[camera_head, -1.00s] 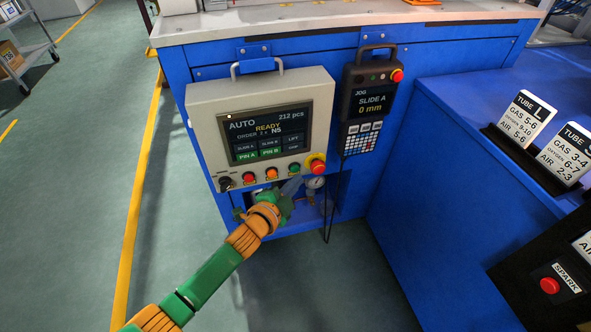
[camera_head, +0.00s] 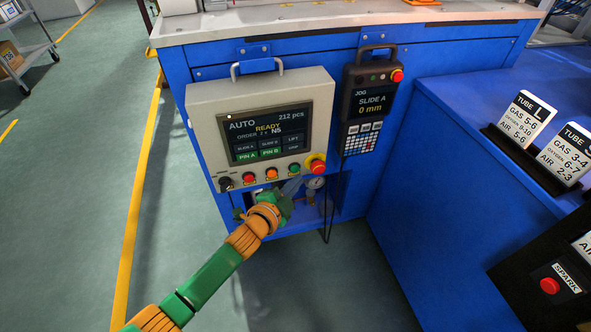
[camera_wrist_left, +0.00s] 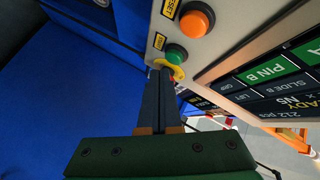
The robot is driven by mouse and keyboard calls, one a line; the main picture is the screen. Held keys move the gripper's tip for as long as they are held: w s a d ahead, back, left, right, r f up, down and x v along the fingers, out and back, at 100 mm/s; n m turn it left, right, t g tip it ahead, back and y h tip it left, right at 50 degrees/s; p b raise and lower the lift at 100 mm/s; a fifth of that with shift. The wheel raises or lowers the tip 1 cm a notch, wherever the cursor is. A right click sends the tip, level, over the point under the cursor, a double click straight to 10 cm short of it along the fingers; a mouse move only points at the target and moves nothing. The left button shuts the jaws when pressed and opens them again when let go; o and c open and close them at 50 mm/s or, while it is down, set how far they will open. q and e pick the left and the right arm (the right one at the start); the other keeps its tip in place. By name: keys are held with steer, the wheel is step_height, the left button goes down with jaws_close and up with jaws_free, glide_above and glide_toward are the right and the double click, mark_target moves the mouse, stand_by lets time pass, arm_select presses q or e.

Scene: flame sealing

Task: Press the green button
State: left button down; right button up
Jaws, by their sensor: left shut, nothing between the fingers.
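The green button (camera_head: 294,169) is on the lower edge of the beige control panel (camera_head: 210,105), between an orange button and a red emergency stop. In the left wrist view the green button (camera_wrist_left: 176,53) shows just beyond the fingertips. My left gripper (camera_head: 296,182) is shut and empty, just below the button in the head view. The left wrist view shows its two fingers (camera_wrist_left: 160,68) together, tips close to the button. I cannot tell whether they touch it. My right gripper is not in view.
The orange button (camera_head: 271,173) and the red emergency stop (camera_head: 317,167) flank the green button closely. A handheld pendant (camera_head: 369,103) hangs to the right.

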arm_select(q)
steer(key=shift+w, duration=0.15)
stand_by(0.5)
steer(key=shift+w+a, duration=0.1)
steer(key=shift+w, duration=0.15)
